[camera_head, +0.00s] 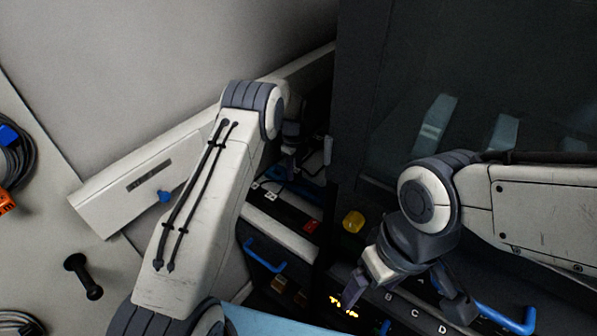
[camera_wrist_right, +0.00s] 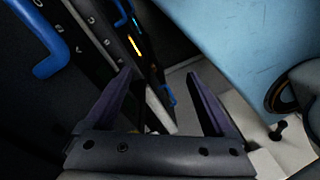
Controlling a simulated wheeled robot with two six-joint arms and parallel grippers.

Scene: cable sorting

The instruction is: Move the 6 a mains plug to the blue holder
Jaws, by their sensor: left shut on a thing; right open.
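My left gripper (camera_head: 290,158) reaches down beside the dark cabinet, past the far end of the white rail. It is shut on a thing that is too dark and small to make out. Blue parts (camera_head: 292,176) lie just below it; I cannot tell whether one is the blue holder. I cannot pick out the 6 A mains plug for certain. My right gripper (camera_head: 408,298) is open and empty above the lettered panel. In the right wrist view its two fingers (camera_wrist_right: 160,78) stand wide apart with nothing between them.
A panel marked B, C, D (camera_head: 414,311) has blue handles (camera_head: 510,319). A yellow knob (camera_head: 353,221) and a red block (camera_head: 312,226) are between the arms. A white rail (camera_head: 120,200), coiled cable (camera_head: 18,165) and black dumbbell-shaped piece (camera_head: 83,276) are at left. The dark cabinet (camera_head: 460,60) fills the upper right.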

